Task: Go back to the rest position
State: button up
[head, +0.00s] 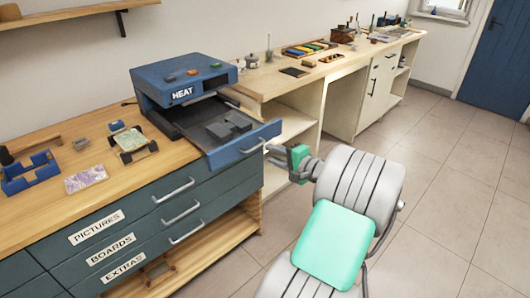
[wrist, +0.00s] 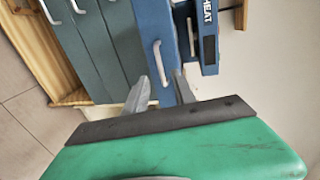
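My gripper (head: 271,154) points left at the front of the blue pulled-out tray (head: 270,131) of the HEAT machine (head: 185,85). In the wrist view its two fingers (wrist: 161,77) are apart, with a gap between them. A pale handle (wrist: 160,62) on the blue front shows just ahead of the gap. I cannot tell whether the fingertips touch it. I see nothing held. My arm reaches in from the lower right, with a green pad on it.
Grey blocks (head: 229,124) sit on the tray. A drawer cabinet (head: 150,225) stands below, with a blue holder (head: 30,174) and a patterned card (head: 86,178) on its top. A pale bench (head: 285,83) runs behind. Tiled floor (head: 430,190) is open at right.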

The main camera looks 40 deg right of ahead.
jog(key=shift+s, duration=0.1)
dwell(0.3)
jog(key=s+a+f+n+g+y, duration=0.1)
jog(key=s+a+f+n+g, duration=0.2)
jog(key=f, duration=0.4)
jog(key=s+a+f+n+g, duration=0.1)
jog(key=s+f+n+g, duration=0.2)
jog(key=f, duration=0.5)
jog(key=s+a+f+g+y, duration=0.1)
jog(key=s+a+f+g, duration=0.2)
jog(key=s, duration=0.4)
jog(key=s+a+f+g, duration=0.2)
jog(key=s+g, duration=0.1)
jog(key=s, duration=0.4)
jog(key=s+a+r+n+g+h+p, duration=0.1)
jog(key=s+a+r+n+g+p, duration=0.2)
jog(key=a+r, duration=0.6)
jog(key=w+a+r+n+t+p, duration=0.1)
jog(key=w+a+r+n+p, duration=0.1)
jog(key=w+a+r+n, duration=0.2)
jog(key=w+a+r+n+t+h+p, duration=0.1)
jog(key=w+a+r+n+p, duration=0.1)
jog(key=w+a+r+n, duration=0.2)
jog(key=w+a+r, duration=0.3)
jog(key=a+r, duration=0.4)
jog(key=a, duration=0.3)
jog(key=shift+a+n+t+h+p, duration=0.3)
jog(key=shift+a+n, duration=0.1)
